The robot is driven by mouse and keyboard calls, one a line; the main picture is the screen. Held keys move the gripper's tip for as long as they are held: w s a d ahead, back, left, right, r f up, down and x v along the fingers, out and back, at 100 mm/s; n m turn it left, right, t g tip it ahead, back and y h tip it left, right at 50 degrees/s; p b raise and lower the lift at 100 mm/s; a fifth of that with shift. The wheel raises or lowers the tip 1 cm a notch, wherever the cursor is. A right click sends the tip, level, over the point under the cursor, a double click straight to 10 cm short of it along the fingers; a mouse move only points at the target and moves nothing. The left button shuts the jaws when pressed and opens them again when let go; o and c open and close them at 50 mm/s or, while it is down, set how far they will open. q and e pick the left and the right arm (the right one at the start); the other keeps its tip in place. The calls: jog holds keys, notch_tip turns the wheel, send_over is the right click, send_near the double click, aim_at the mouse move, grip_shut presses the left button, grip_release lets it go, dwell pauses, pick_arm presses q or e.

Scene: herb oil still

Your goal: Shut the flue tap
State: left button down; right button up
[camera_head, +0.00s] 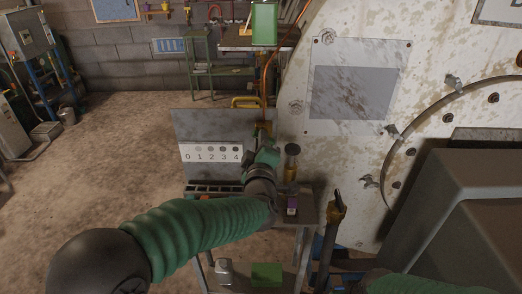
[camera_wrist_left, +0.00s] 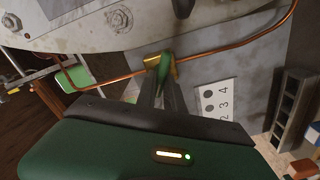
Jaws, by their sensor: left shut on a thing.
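The flue tap is a small brass fitting with a green handle (camera_wrist_left: 164,66) on a thin copper pipe (camera_wrist_left: 215,50) beside a grey panel. In the left wrist view, my left gripper (camera_wrist_left: 161,82) has its dark fingers closed on the green handle. In the head view, my left gripper (camera_head: 265,143) reaches up to the tap, in front of the panel's right edge, and mostly hides it. My right gripper is not in view.
A white scale plate (camera_head: 211,153) marked 0 to 4 is on the grey panel (camera_head: 205,127), left of the gripper. The large stained pale drum (camera_head: 425,45) rises close on the right. A small table (camera_head: 310,212) with small items stands below.

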pick_arm(q)
jog(key=n+b, duration=0.6)
jog(key=shift+f+n, duration=0.1)
jog(key=shift+n, duration=0.2)
dwell(0.4)
jog(key=c, duration=1.5)
grip_release()
jog(key=shift+o, duration=0.2)
jog(key=shift+f, duration=0.1)
jog(key=shift+w+d+f, duration=0.1)
jog(key=shift+w+f, duration=0.05)
jog(key=shift+w, duration=0.1)
